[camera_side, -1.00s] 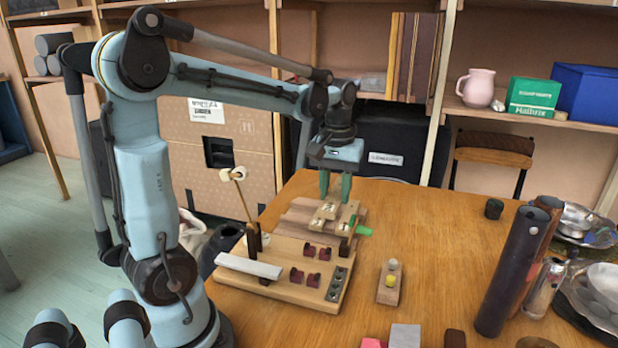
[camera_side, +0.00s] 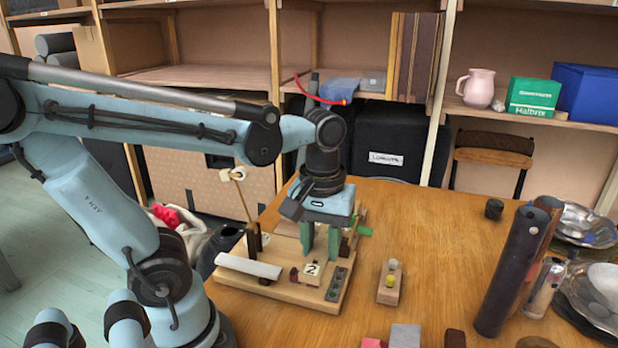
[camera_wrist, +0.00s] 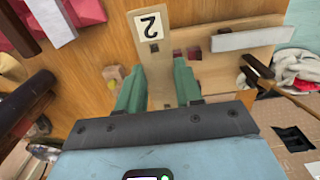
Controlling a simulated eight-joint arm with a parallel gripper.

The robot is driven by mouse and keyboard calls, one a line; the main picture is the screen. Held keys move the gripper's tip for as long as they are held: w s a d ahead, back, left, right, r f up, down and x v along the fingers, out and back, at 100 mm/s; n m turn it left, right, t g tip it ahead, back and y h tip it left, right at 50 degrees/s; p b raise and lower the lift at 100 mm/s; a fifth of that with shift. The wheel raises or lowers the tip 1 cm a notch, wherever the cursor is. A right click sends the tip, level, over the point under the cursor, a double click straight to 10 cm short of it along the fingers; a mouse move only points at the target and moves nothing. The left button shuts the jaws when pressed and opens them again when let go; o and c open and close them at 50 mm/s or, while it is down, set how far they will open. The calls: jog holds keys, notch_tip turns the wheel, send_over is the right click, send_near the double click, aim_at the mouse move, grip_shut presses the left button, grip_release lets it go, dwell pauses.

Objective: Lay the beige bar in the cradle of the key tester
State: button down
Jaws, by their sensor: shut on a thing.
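My gripper (camera_side: 320,240) is shut on the beige bar (camera_wrist: 158,72), with one green finger on each side. The bar's near end carries a white label (camera_side: 312,268) reading 2, which also shows in the wrist view. The key tester (camera_side: 318,301) is a wooden board under my gripper, and the bar is over its dark red cradle blocks (camera_side: 293,275). The bar hides most of these blocks; some show beside it in the wrist view (camera_wrist: 194,53). I cannot tell whether the bar touches them.
A pale grey strip (camera_side: 248,266) and an upright cream-headed mallet (camera_side: 233,174) stand at the tester's left. A tall dark tube (camera_side: 512,270) stands farther right. Bare table lies between them.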

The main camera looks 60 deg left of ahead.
jog(key=a+f, duration=0.1)
jog(key=a, duration=0.1)
jog(key=w+a+f, duration=0.1)
jog(key=a+f, duration=0.1)
jog(key=a, duration=0.1)
jog(key=w+a+f, duration=0.1)
jog(key=a+f, duration=0.1)
jog(key=a, duration=0.1)
jog(key=shift+d+f, duration=0.1)
jog(key=shift+f, duration=1.8)
jog(key=shift+f, duration=0.1)
jog(key=c, duration=0.7)
grip_release()
jog(key=shift+c, duration=0.2)
notch_tip(320, 180, up, 12)
jog(key=w+d+f+m+t, duration=0.2)
jog(key=d+m+t, duration=0.5)
jog(key=d+m, duration=0.1)
jog(key=shift+w+f+m, duration=0.2)
jog(key=shift+w+m, duration=0.15)
jog(key=shift+m, duration=0.15)
